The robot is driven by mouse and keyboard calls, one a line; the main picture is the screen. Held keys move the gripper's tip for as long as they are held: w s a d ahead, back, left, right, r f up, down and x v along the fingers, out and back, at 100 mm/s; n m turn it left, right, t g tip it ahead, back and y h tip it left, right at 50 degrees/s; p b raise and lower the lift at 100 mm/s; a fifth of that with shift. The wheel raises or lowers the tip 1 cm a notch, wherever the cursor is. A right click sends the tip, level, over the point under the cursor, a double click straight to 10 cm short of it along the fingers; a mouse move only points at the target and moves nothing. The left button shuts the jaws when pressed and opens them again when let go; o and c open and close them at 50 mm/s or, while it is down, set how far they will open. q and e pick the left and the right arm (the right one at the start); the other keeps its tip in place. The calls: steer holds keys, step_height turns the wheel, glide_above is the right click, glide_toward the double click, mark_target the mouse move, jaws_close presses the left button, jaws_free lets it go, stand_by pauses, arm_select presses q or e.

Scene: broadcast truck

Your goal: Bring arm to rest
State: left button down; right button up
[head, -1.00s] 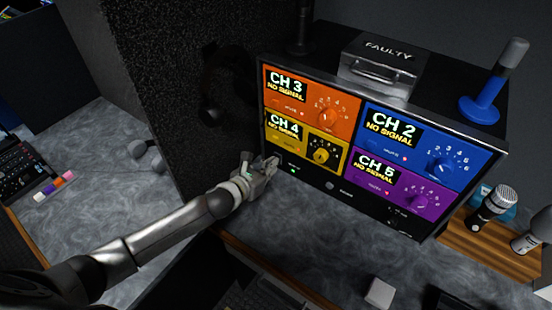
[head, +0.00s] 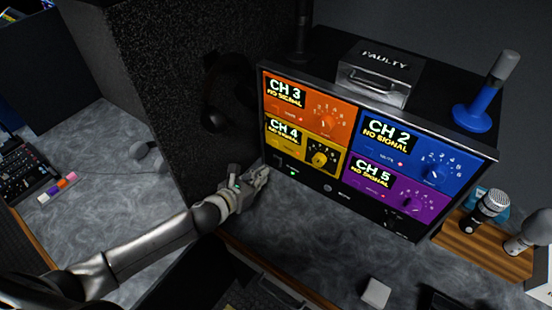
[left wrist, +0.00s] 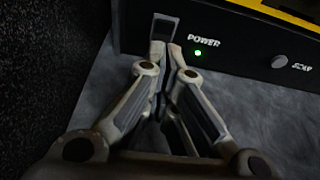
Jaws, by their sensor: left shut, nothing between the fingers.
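My left arm comes in from the left in the head view. Its gripper (head: 260,176) is at the lower left corner of the monitor panel (head: 330,190), over the grey desk. In the left wrist view the gripper (left wrist: 166,50) is shut and empty, its fingertips close to the panel's lower front, left of a lit green power light (left wrist: 197,53). I cannot tell whether they touch the panel. My right gripper is in neither view.
The panel shows four coloured channel screens. A dark textured block (head: 150,90) stands left. Microphones sit on a wooden board (head: 480,248) at right.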

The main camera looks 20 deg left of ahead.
arm_select(q)
steer(key=shift+v, duration=0.8)
